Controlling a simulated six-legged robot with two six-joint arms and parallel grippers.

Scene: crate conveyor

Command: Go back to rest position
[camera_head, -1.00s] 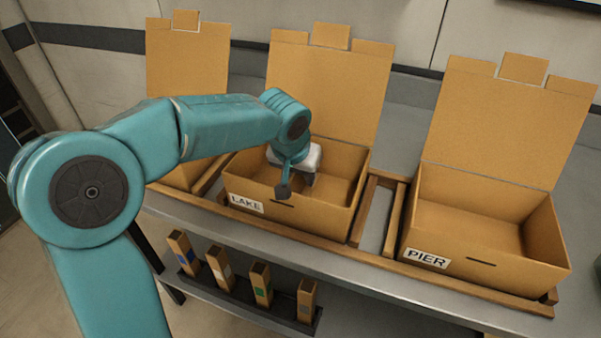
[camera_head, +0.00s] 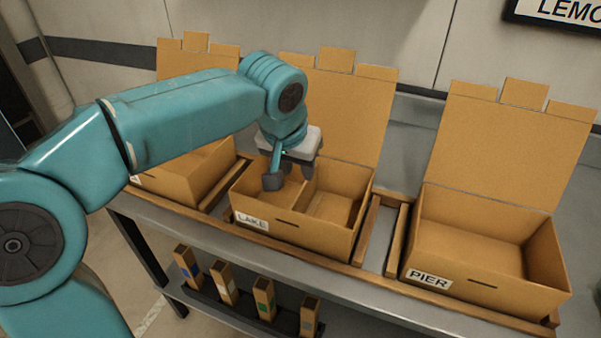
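My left gripper (camera_head: 290,178) is above the open LAKE box (camera_head: 290,228), over its left part. Its dark fingers stand apart with nothing visible between them. The LAKE box is brown cardboard with its lid raised behind it, partly hidden by my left arm. My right gripper is not in view.
The open PIER box (camera_head: 480,284) stands empty at the right. Another open box (camera_head: 190,182) at the left is partly covered by my arm. Wooden rails (camera_head: 380,236) separate the boxes on the grey table. Several small upright cartons (camera_head: 264,298) stand in a dark rack below.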

